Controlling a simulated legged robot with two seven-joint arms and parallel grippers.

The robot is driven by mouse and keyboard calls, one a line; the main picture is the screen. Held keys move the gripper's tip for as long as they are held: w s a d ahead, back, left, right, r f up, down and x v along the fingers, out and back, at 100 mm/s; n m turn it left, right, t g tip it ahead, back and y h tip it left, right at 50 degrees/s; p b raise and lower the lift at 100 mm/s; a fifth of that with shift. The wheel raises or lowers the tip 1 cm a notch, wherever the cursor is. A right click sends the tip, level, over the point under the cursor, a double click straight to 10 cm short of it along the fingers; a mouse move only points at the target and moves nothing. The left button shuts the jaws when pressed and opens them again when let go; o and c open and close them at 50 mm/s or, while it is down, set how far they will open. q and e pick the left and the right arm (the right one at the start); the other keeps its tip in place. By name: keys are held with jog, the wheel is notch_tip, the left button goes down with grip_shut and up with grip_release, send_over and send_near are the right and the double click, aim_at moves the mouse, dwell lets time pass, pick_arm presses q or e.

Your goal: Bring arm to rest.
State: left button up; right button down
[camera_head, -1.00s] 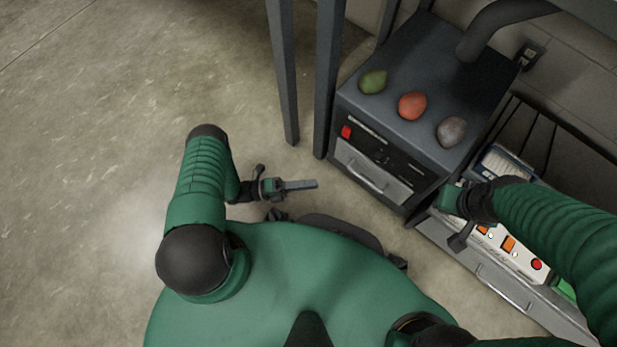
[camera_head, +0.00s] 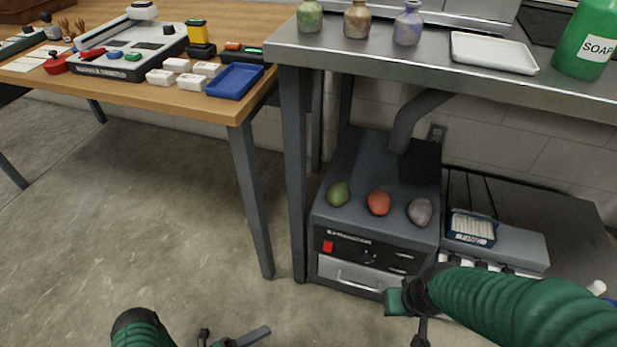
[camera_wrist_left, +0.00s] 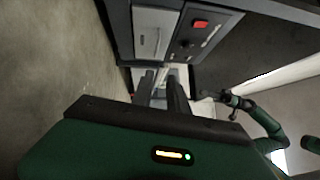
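My left gripper (camera_head: 240,338) shows at the bottom edge of the head view, low over the concrete floor and clear of the tables. In the left wrist view its two dark fingers (camera_wrist_left: 162,92) stand apart with a gap between them, and nothing is seen in the gap. My right arm (camera_head: 520,305) reaches in from the right in the head view. Its gripper end (camera_head: 408,302) is in front of the dark grey machine's lower right corner. Its fingers cannot be made out clearly.
The dark grey machine (camera_head: 375,245) bears green (camera_head: 338,194), red (camera_head: 379,202) and grey (camera_head: 419,211) egg-shaped objects. A steel table (camera_head: 400,58) stands above it, with a wooden table (camera_head: 110,92) to its left. Open floor (camera_head: 130,200) lies at left.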

pick_arm(q)
jog(key=w+a+r+n+y+p, duration=0.2)
jog(key=w+a+r+n+y, duration=0.15)
jog(key=w, duration=0.45)
jog(key=w+a+r+n+y+p, duration=0.2)
jog(key=w+a+r+n+y, duration=0.15)
jog(key=w, duration=0.55)
jog(key=w+a+r+n+y+p, duration=0.2)
jog(key=r+n+y, duration=0.2)
jog(key=r, duration=0.3)
jog(key=w+a+r+n+y+p, duration=0.1)
jog(key=w+a+r+n+y, duration=0.2)
jog(key=r, duration=0.4)
jog(key=s+d+r+n+g+y+p, duration=0.1)
jog(key=s+r+n+g+y+p, duration=0.15)
jog(key=s+r+n, duration=0.55)
jog(key=s+d+r+n+g+p, duration=0.25)
jog(key=s+r+n, duration=0.3)
jog(key=s, duration=0.35)
jog(key=s+d+r+n+g+p, duration=0.1)
jog(key=s+d+r+n, duration=0.2)
jog(key=s+r+n, duration=0.4)
notch_tip(320, 180, up, 35)
jog(key=m+p, duration=0.2)
jog(key=p, duration=3.4)
jog(key=shift+s+y+p, duration=0.15)
jog(key=shift+y+p, duration=0.2)
jog(key=shift+p, duration=0.05)
